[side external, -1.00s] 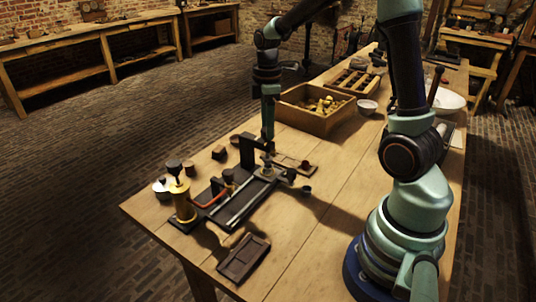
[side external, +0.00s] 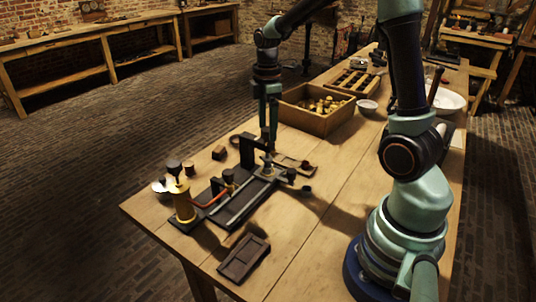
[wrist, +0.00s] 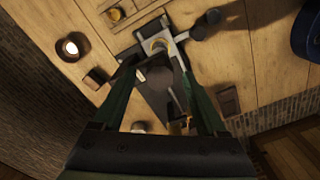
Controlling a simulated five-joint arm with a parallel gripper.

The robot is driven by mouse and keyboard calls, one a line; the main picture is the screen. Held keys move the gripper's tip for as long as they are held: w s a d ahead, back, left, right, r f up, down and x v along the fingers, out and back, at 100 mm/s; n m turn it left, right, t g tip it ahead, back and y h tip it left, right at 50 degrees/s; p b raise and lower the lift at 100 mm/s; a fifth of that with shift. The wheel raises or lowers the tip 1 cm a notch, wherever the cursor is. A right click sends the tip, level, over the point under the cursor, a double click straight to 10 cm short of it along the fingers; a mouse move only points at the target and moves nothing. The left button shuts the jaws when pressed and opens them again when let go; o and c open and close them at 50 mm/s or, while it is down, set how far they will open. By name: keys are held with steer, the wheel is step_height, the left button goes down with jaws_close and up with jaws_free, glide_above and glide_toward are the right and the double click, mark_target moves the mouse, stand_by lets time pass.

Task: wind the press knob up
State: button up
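The press stands on a dark base plate (side external: 218,203) at the near end of the bench, with a black upright and arm (side external: 247,150). My gripper (side external: 269,140) points down at the end of that arm. In the wrist view my gripper (wrist: 157,70) has its two green fingers spread apart. A dark rounded piece, which looks like the press knob (wrist: 160,72), shows between the fingertips, apart from them as far as I can tell. In the side view the knob is too small and hidden to make out clearly.
A brass cylinder with a dark top (side external: 183,205) stands at the plate's left end. A dark tray (side external: 244,258) lies in front. The bench between the press and my base is mostly clear.

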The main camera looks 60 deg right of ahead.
step_height(320, 180, up, 12)
stand_by(0.7)
steer(key=s+a+f+m+t, duration=0.2)
steer(key=s+a+m+t, duration=0.3)
steer(key=s+a+m, duration=0.4)
steer(key=a+m, duration=0.2)
steer(key=a, duration=0.1)
steer(key=shift+s+a+f+t, duration=0.15)
steer(key=shift+s+a+t, duration=0.1)
steer(key=shift+t, duration=0.05)
